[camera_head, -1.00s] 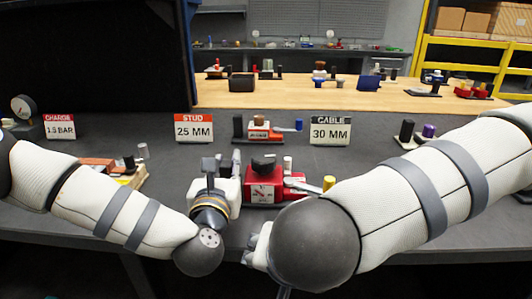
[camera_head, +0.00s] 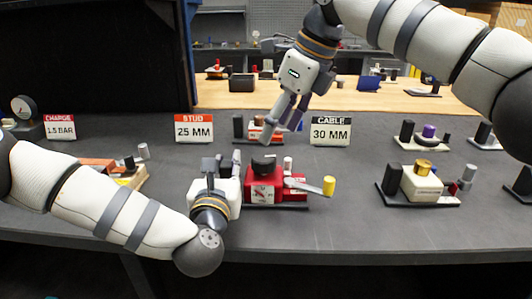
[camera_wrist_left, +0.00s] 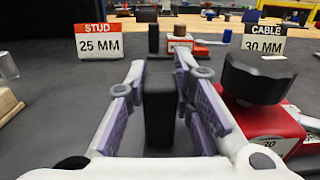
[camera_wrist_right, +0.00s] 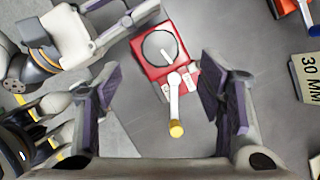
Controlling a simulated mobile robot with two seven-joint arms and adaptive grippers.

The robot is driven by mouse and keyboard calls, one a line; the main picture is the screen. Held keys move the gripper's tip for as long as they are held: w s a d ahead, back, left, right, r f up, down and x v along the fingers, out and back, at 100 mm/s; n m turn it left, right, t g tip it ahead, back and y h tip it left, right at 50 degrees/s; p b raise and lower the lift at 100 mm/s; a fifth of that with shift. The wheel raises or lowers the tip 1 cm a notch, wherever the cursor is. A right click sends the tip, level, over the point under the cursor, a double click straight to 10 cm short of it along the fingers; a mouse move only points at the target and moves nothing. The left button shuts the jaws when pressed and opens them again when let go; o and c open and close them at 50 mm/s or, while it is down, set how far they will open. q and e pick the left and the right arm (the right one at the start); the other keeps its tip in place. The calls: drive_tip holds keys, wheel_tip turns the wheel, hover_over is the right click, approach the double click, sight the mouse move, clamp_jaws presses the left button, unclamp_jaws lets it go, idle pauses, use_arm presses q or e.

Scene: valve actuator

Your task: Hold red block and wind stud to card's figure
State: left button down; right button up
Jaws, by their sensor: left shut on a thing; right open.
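The red block (camera_head: 262,186) sits mid-table, with a black knob (camera_head: 263,164) on top and a dial on its front. A pale crank arm with a yellow handle (camera_head: 329,186) reaches out to its right. My left gripper (camera_head: 212,180) is left of the block, its fingers shut on an upright black post (camera_wrist_left: 160,108). My right gripper (camera_head: 282,133) is open and empty, pointing down above and behind the block. In the right wrist view the block (camera_wrist_right: 153,68) and yellow handle (camera_wrist_right: 177,129) show between its fingers. The stud card (camera_head: 194,128) reads 25 MM. The dial is too small to read.
A cable card (camera_head: 331,131) reads 30 MM, and a charge card (camera_head: 60,127) reads 1.5 BAR. A red and blue device (camera_head: 265,130) stands behind the block. A cream device with a brass knob (camera_head: 422,184) stands to the right. The table front is clear.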

sight(265, 157)
drive_tip(key=x, duration=0.7)
drive_tip(key=shift+a+f, duration=0.1)
drive_tip(key=shift+f, duration=0.2)
drive_tip(key=c, duration=1.1)
